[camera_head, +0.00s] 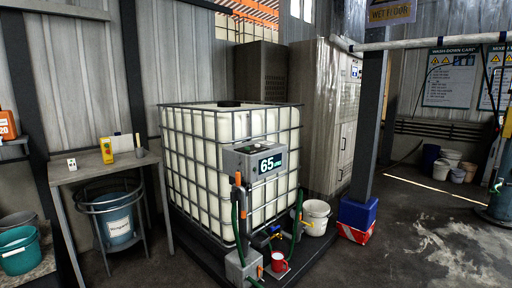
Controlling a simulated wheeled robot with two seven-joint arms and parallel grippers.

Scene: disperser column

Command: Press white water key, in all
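A grey control box (255,158) is mounted on the front of a caged white tank (204,160). Its dark display (270,162) reads 65 with small letters beside it. Small marks that may be keys sit on the box's sloped top; they are too small to tell which is the white water key. A red mug (279,262) stands low in front of the tank, near the dispensing pipes. Neither of my grippers is in view.
A metal table (100,168) at the left bears a yellow item (106,151) and a small white item. A blue bucket (116,222) stands below. A white bucket (316,218), a blue-and-red box (357,218) and a post are right of the tank. Wet floor lies open at right.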

